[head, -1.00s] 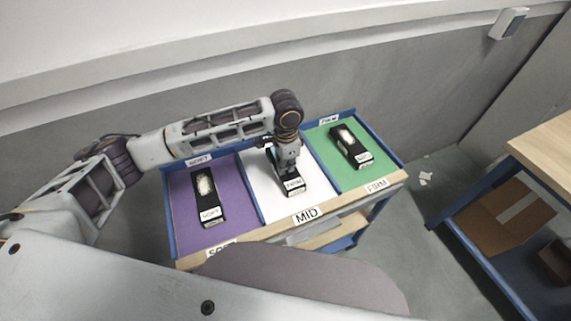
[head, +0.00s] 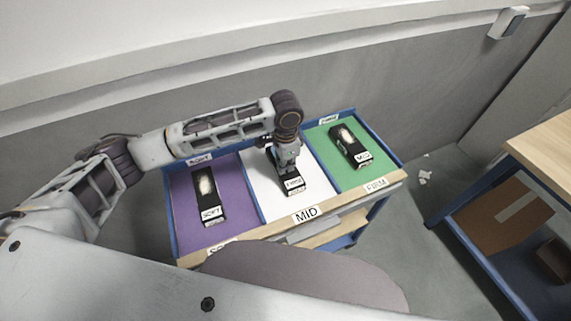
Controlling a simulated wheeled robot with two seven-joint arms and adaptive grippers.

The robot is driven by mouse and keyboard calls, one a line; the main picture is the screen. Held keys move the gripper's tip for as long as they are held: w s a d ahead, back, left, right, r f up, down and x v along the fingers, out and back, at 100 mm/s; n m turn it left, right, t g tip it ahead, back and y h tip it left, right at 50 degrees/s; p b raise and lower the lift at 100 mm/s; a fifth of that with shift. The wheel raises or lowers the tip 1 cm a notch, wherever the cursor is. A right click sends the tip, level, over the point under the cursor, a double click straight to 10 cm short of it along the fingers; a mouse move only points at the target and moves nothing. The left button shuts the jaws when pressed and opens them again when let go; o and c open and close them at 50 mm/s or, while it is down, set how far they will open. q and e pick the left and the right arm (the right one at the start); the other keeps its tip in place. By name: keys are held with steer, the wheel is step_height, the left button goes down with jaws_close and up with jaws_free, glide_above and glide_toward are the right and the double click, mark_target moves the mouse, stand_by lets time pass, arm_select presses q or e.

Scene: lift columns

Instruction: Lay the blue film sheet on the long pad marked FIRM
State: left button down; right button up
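A black long pad marked FIRM (head: 294,185) lies in the white middle section of the table. My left gripper (head: 287,168) points down over the far part of this pad and hides much of it. Its fingertips are too small and too covered to tell whether they are open or touch the pad. I cannot make out the blue film sheet; the gripper and wrist cover the spot below them. My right gripper is not in view.
A black pad marked SOFT (head: 208,212) lies in the purple section. One marked MID (head: 361,157) lies in the green section, whose front label reads FIRM (head: 376,186). A blue-framed wooden table (head: 545,150) stands at the right.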

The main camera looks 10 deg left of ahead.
arm_select(q)
steer(key=shift+p, duration=0.3)
stand_by(0.7)
steer(key=shift+f+p, duration=0.25)
steer(key=shift+p, duration=0.25)
stand_by(0.8)
steer(key=shift+f+p, duration=0.3)
steer(key=shift+p, duration=0.9)
stand_by(1.1)
stand_by(0.3)
steer(key=c, duration=1.1)
jaws_free()
